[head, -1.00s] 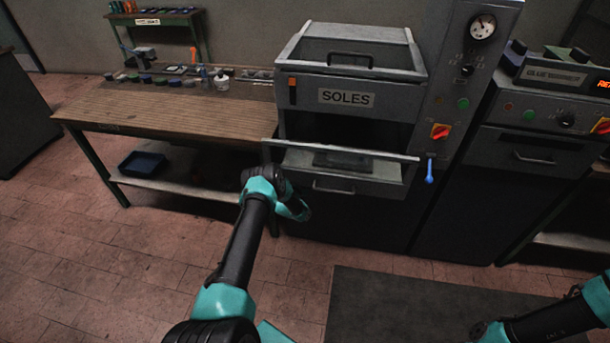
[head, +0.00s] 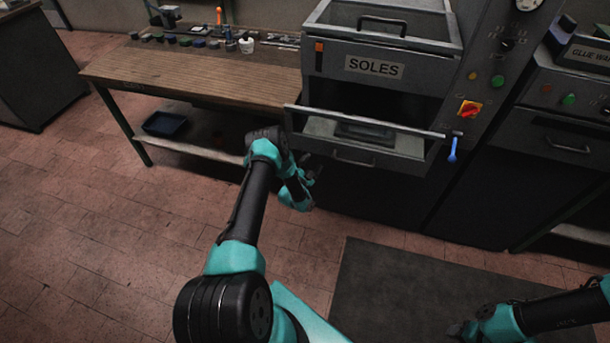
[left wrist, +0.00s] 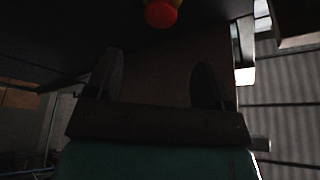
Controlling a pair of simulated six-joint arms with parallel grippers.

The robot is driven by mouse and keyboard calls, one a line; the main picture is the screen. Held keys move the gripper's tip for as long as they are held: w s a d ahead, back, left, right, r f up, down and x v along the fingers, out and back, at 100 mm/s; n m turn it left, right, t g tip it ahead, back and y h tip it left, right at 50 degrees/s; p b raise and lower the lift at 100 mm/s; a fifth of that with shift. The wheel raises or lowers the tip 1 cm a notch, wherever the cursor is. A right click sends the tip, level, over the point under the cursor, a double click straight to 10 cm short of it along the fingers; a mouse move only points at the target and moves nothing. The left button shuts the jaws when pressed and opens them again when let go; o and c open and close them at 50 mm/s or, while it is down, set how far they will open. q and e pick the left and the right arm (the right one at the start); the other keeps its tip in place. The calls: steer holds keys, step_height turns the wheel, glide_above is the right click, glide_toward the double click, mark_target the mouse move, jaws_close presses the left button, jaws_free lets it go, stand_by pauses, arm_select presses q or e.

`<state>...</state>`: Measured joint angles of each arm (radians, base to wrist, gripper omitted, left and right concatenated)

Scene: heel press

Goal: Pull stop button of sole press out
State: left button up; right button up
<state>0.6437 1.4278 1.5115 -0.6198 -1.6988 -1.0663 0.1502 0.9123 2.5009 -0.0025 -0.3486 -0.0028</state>
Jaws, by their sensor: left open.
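The sole press (head: 374,68), a grey machine labelled SOLES, stands at the upper middle right of the head view. A round red button with a yellow base (left wrist: 161,13) shows at the top edge of the left wrist view; it looks like the stop button. I cannot make it out in the head view. My left gripper (head: 310,172) is near the press's lower front, left of the drawer handle. In the left wrist view the fingers of this gripper (left wrist: 160,80) are apart and empty, with the red button beyond them. My right gripper (head: 463,330) is dark and unclear at the bottom.
A red-yellow rotary switch (head: 469,109) and a blue lever (head: 453,149) are on the press's right side. A wooden workbench (head: 200,75) stands left of the press. A second machine (head: 566,130) stands at right. A dark mat (head: 400,285) lies on open floor.

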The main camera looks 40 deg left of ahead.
arm_select(q)
steer(key=v, duration=0.6)
steer(key=shift+s, duration=0.1)
steer(key=s+d+r+n+g+h, duration=0.1)
steer(key=d+n+g+h, duration=0.35)
steer(key=d+g, duration=0.75)
steer(key=s+d+r+n+g, duration=0.2)
steer(key=s+d+r+g, duration=0.2)
steer(key=s+d, duration=0.4)
steer(key=s+d+r+n+g+h, duration=0.1)
steer(key=s+d+r+n+g, duration=0.2)
steer(key=s+d, duration=0.5)
steer(key=s+r+g, duration=0.1)
steer(key=s, duration=0.6)
steer(key=shift+r+n, duration=0.35)
steer(key=shift+r, duration=0.05)
steer(key=shift+d+h, duration=0.1)
steer(key=shift+h, duration=0.15)
steer(key=shift+c, duration=0.2)
